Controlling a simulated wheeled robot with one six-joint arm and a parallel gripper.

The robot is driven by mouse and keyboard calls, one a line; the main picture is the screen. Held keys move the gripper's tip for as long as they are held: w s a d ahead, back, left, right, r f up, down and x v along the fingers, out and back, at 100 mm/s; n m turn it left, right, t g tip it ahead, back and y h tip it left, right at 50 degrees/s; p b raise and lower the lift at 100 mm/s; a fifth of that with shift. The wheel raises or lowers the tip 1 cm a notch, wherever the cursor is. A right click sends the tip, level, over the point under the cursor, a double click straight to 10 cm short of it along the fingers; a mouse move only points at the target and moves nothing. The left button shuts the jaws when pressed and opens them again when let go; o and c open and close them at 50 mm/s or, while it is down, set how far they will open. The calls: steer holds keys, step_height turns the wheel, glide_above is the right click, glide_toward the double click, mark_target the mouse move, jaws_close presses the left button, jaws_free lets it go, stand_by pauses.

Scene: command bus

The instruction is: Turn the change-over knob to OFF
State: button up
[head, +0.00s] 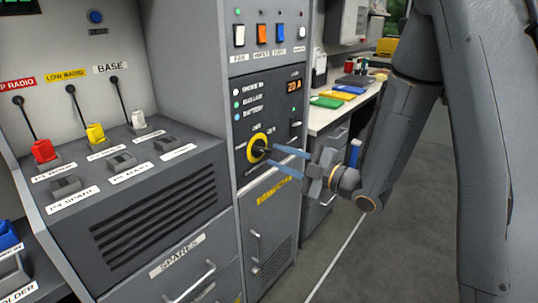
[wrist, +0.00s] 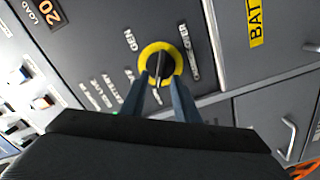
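The change-over knob (head: 258,149) is a black handle on a yellow round plate, on the grey panel below the indicator lights. In the wrist view the knob (wrist: 158,68) sits ahead of and between my fingertips, with labels around it; GEN and OVER are legible on nearby labels, the others are too blurred or angled to read surely. My gripper (head: 276,161) is open, its two blue-grey fingers pointing at the knob from the right. In the wrist view the gripper (wrist: 160,83) has its fingers on both sides of the handle, with a gap showing; contact cannot be told.
Rocker switches (head: 262,34) and a red-digit display (head: 294,85) are above the knob. Left is a console with handsets, including a red plug (head: 44,150). A worktop (head: 325,118) with coloured folders stands behind my gripper. Drawers with handles are below; the floor at right is clear.

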mark_target(265, 151)
steer(key=shift+x, duration=2.15)
steer(key=shift+c, duration=0.3)
jaws_close()
